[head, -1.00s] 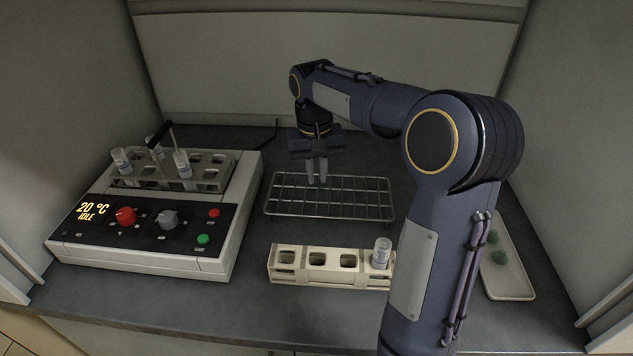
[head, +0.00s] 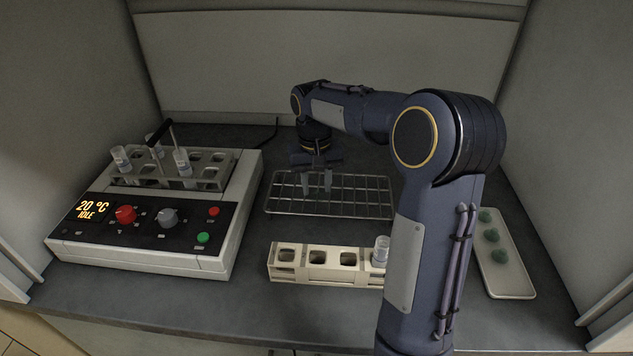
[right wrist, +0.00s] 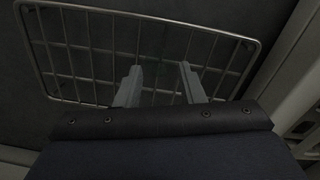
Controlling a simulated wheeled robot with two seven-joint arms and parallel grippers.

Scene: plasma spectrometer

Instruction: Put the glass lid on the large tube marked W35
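My right gripper (head: 317,190) points down over the wire rack (head: 350,180), its two fingers apart with nothing seen between them. It also shows open in the right wrist view (right wrist: 158,76), above the wires. No glass lid can be made out clearly; faint traces on the rack between the fingers are too dim to identify. A clear tube (head: 381,249) stands upright in the right end of the cream rack (head: 318,273), partly behind my right arm. Three tubes stand in the block of the heater unit, one in front (head: 182,162). No W35 mark is readable. My left gripper is out of view.
The bench between heater and cream rack is clear. Walls close the sides and back.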

